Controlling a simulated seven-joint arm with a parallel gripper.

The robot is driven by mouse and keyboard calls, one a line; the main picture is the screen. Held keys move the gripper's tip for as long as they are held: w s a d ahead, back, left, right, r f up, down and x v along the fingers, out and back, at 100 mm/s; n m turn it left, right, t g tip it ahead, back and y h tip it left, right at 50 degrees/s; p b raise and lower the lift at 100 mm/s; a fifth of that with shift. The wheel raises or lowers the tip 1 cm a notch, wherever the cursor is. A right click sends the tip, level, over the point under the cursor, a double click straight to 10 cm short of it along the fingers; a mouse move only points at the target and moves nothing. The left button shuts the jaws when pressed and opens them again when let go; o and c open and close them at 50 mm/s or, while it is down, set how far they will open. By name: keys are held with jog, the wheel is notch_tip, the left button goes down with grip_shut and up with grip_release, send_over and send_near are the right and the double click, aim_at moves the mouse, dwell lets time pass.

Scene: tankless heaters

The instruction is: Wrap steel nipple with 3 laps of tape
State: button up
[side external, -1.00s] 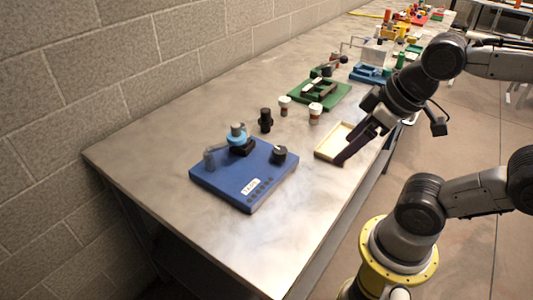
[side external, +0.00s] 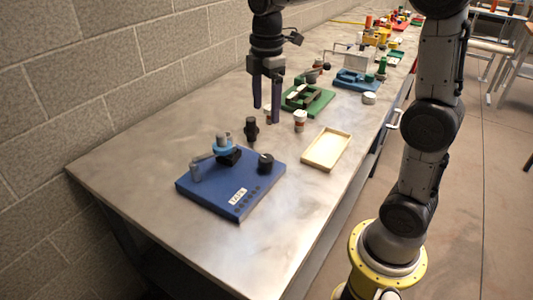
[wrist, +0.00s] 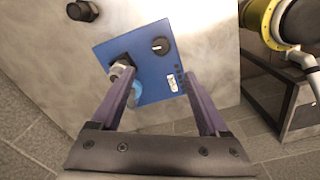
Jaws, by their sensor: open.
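A blue board labelled TAPE (side external: 232,190) lies flat near the front left of the bench and also shows in the wrist view (wrist: 158,72). A grey metal cylinder (side external: 223,139), seemingly the steel nipple, stands upright in its black holder with a light-blue ring-like part around or beside it. In the wrist view the metal end (wrist: 120,68) and the light-blue part (wrist: 135,94) are partly hidden by the left finger. My gripper (side external: 266,112) is open and empty, pointing down, above the bench behind the board. Its purple fingers (wrist: 160,75) are apart in the wrist view.
A black fitting (side external: 251,130) stands close to my gripper. A white-capped bottle (side external: 300,121) stands to the right; another is partly hidden behind the fingers. A shallow tray (side external: 326,149) lies right. A green fixture (side external: 318,104) is behind. The bench front is clear.

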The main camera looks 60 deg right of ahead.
aim_at(266, 157)
notch_tip(266, 157, down, 15)
jog(key=shift+d+r, duration=0.1)
jog(key=shift+r, duration=0.1)
dwell(0.3)
grip_shut()
dwell(0.4)
jog(key=shift+r+m, duration=0.1)
jog(key=shift+m, duration=0.2)
